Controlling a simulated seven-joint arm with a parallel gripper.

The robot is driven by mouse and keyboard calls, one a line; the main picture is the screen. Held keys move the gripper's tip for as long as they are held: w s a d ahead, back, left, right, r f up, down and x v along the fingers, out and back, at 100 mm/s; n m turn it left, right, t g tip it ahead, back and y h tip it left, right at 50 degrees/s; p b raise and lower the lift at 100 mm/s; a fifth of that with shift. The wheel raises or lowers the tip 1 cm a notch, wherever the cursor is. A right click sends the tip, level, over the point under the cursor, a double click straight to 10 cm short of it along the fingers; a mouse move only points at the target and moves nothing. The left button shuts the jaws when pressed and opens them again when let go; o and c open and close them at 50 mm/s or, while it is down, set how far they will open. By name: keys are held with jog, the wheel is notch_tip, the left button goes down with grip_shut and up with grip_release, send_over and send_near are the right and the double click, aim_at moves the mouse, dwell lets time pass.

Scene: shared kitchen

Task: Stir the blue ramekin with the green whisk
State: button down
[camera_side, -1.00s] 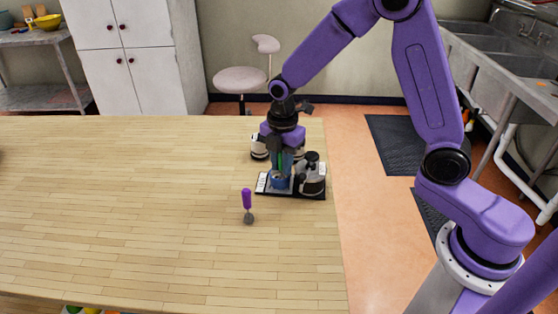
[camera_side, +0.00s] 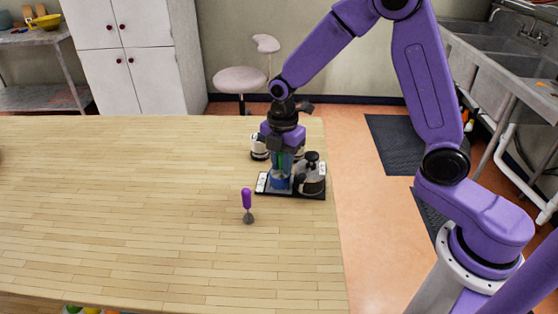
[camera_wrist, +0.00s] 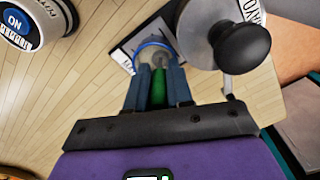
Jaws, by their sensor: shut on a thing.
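The blue ramekin (camera_side: 279,183) stands on a dark tray (camera_side: 304,195) near the table's right edge. In the wrist view only part of its blue rim (camera_wrist: 153,46) shows beyond my fingers. My gripper (camera_side: 282,160) points down, directly above the ramekin. It is shut on the upright green whisk (camera_side: 281,160), whose green handle (camera_wrist: 158,88) shows between the fingers in the wrist view. The whisk's lower end is at the ramekin's mouth, but how deep it reaches is hidden.
A purple-handled utensil (camera_side: 247,205) is in front, left.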

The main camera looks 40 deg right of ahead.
jog(key=shift+w+d, duration=0.35)
jog(key=shift+w, duration=0.1)
jog(key=shift+w+a, duration=0.25)
jog(key=shift+a, duration=0.15)
jog(key=shift+s+a, duration=0.25)
jog(key=shift+s, duration=0.1)
jog(key=shift+d+r, duration=0.1)
jog(key=shift+d, duration=0.2)
jog(key=shift+r, duration=3.3)
